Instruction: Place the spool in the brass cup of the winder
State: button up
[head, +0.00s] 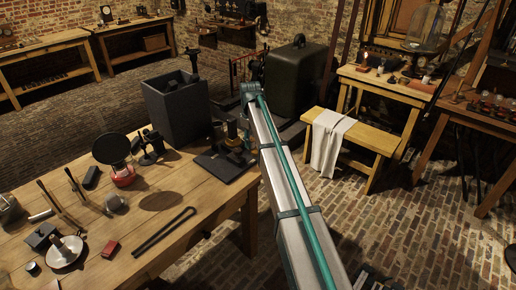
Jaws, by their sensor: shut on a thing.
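A dark flat-based device with brass-coloured parts (234,140), which looks like the winder, stands at the right end of the wooden workbench. My pale arm link with a teal stripe reaches up from the bottom right and passes close beside it. The link ends at a teal joint above and right of the device. My gripper cannot be made out; it seems hidden behind my own arm. I cannot pick out the spool, and the brass cup is too small to tell apart from the other brass parts.
The workbench (185,228) carries a tall dark open box (184,108), a round black disc on a red base (112,150), black tongs (165,230) and a white candle dish (66,256). A bench with a white cloth (328,143) stands at right. Brick floor lies between.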

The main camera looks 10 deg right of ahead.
jog(key=w+d+f+p, duration=0.1)
jog(key=w+f, duration=0.1)
jog(key=w, duration=0.1)
jog(key=w+d+f+p, duration=0.1)
jog(key=w+f+p, duration=0.1)
jog(key=w+f, duration=0.1)
jog(key=w+d+f+p, duration=0.1)
jog(key=w+f, duration=0.1)
jog(key=w, duration=0.3)
jog(key=shift+w+d+f, duration=0.15)
jog(key=shift+f, duration=0.25)
jog(key=shift+w+d+f+p, duration=0.15)
jog(key=shift+w+f+p, duration=0.25)
jog(key=shift+f, duration=0.2)
notch_tip(320, 180, down, 3)
jog(key=shift+w+r+p, duration=0.15)
jog(key=shift+p, duration=0.9)
jog(key=shift+f, duration=0.45)
jog(key=shift+f, duration=0.15)
jog(key=o, duration=0.9)
